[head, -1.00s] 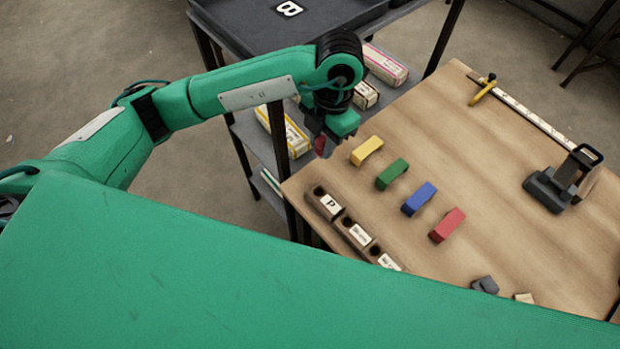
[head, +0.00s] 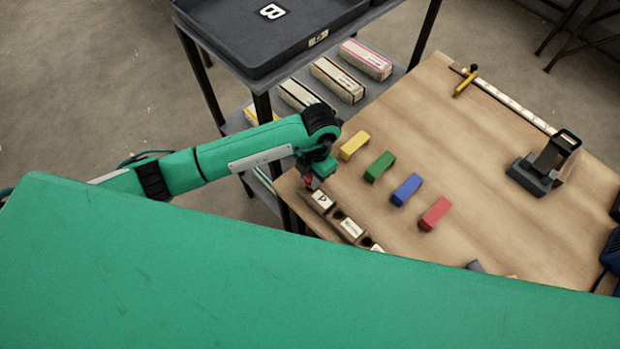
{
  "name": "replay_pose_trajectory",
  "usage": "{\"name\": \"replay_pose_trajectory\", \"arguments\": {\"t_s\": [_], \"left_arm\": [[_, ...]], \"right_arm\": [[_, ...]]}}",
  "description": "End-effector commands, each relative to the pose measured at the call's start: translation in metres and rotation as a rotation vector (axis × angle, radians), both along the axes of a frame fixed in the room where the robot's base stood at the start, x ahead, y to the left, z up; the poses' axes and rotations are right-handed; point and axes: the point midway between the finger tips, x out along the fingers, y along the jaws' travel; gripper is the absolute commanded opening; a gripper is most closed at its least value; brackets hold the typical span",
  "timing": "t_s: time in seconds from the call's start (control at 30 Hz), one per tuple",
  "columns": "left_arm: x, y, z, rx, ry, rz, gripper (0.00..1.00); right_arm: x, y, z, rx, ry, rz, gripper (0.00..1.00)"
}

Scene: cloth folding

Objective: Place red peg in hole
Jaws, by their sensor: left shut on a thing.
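My left gripper (head: 311,176) reaches in from the left and points down over the far left end of the peg block. It is shut on a small red peg (head: 308,182), which is mostly hidden by the gripper. The wooden peg block (head: 337,215) lies along the table's left edge, with dark holes and white labels, one marked "P". The peg is at the block's far end hole; I cannot tell whether its tip is inside. My green body covers the block's near end. My right gripper is not in view.
Yellow (head: 354,145), green (head: 379,166), blue (head: 406,189) and red (head: 435,213) blocks lie in a row right of the peg block. A dark clamp-like tool (head: 545,165) and a ruler (head: 515,105) lie further right. A shelf with a black tray (head: 265,58) stands behind. The table's middle is clear.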

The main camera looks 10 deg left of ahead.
Motion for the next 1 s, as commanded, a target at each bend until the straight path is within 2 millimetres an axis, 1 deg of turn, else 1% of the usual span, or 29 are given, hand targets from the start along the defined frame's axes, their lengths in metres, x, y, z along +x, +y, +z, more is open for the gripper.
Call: {"name": "replay_pose_trajectory", "arguments": {"t_s": [0.1,0.23,0.3,0.5,0.63,0.67,0.7,0.77,1.0], "left_arm": [[-0.001,0.000,-0.016,0.002,0.005,0.001,0.04],[-0.001,0.000,-0.032,0.002,0.003,0.000,0.04],[-0.001,0.000,-0.036,0.002,0.002,0.000,0.04],[-0.001,0.000,-0.036,0.000,0.001,-0.001,0.04],[-0.001,0.000,-0.040,0.001,0.000,-0.001,0.04],[-0.001,0.000,-0.040,0.001,0.000,-0.001,0.29],[-0.001,0.000,-0.039,0.001,0.000,-0.001,0.37],[-0.001,0.000,-0.039,0.002,0.001,-0.001,0.49],[-0.001,0.000,-0.038,0.001,0.002,-0.001,0.49]], "right_arm": [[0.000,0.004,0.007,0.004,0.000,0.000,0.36],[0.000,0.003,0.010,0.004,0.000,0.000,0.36],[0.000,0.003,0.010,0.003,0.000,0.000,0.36],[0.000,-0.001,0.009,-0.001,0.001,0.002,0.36],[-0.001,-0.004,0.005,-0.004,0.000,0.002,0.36],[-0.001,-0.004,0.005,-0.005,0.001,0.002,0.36],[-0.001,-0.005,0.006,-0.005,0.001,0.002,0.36],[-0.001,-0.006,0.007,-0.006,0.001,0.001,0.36],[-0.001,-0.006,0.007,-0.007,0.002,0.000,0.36]]}}
